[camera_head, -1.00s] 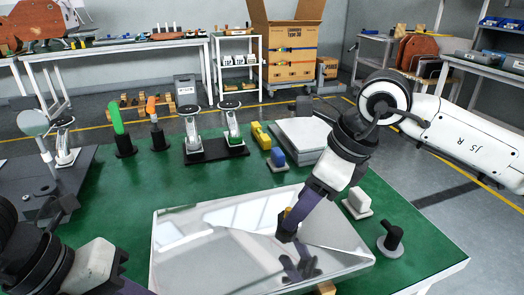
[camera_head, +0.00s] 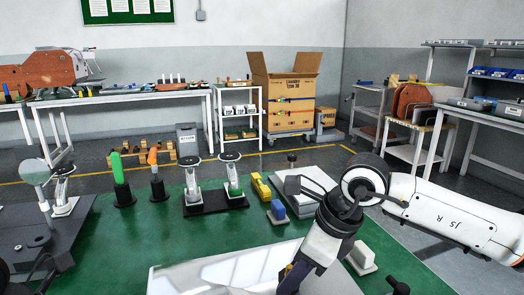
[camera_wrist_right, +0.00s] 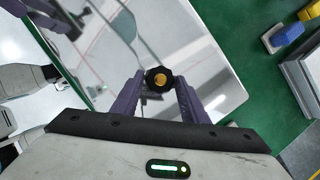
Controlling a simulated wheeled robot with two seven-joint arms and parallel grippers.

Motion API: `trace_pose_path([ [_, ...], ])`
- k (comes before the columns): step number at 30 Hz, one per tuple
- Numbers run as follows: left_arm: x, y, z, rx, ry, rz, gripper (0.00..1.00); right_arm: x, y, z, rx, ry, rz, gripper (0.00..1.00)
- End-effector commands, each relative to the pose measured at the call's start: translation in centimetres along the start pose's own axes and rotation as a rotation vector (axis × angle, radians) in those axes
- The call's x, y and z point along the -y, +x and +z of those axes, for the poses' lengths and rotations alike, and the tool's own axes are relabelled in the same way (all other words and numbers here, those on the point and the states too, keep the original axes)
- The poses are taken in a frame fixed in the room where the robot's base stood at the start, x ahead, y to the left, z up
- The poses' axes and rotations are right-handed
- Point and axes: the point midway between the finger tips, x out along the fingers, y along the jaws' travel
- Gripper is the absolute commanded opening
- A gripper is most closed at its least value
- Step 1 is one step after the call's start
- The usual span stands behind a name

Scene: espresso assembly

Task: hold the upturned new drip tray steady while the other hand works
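The upturned drip tray (camera_head: 220,275) is a pale, glossy slab at the bottom of the head view, cut off by the frame edge. Its reflective face also shows in the right wrist view (camera_wrist_right: 115,50). My right gripper (camera_wrist_right: 159,80) reaches down over the tray. Its purple fingers close on both sides of a black knob (camera_wrist_right: 150,71) with a brass-coloured centre. Part of my left gripper (camera_wrist_right: 65,22), with purple fingers, shows at the tray's edge in the right wrist view. Its grip is not clear, and it is out of the head view.
Behind the tray on the green table (camera_head: 140,235) stand a blue block (camera_head: 277,211), a yellow part (camera_head: 261,187) and a light flat box (camera_head: 305,185). A black stand with two upright parts (camera_head: 215,203), and green (camera_head: 117,168) and orange (camera_head: 153,157) tools, stand further left.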

Motion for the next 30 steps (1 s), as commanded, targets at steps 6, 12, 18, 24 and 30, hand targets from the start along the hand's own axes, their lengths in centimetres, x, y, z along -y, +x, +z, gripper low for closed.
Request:
trace_pose_path([
  [6,-1.11,0.95,-0.77,-0.032,-0.010,0.031,0.00,-0.36,0.17,-0.05,0.001,0.065,-0.026,0.22],
  [12,-1.12,0.95,-0.76,-0.031,-0.011,0.031,0.00,-0.45,0.11,-0.03,0.002,0.143,-0.059,0.22],
  [18,-1.12,0.95,-0.75,-0.031,-0.012,0.031,0.00,-0.54,0.23,0.17,0.002,0.141,-0.057,0.22],
  [24,-1.11,0.96,-0.76,-0.031,-0.010,0.031,0.00,-0.76,0.48,0.58,0.003,0.138,-0.054,0.21],
  [30,-1.10,0.97,-0.76,-0.031,-0.010,0.031,0.00,-1.03,0.75,0.91,0.003,0.136,-0.051,0.18],
])
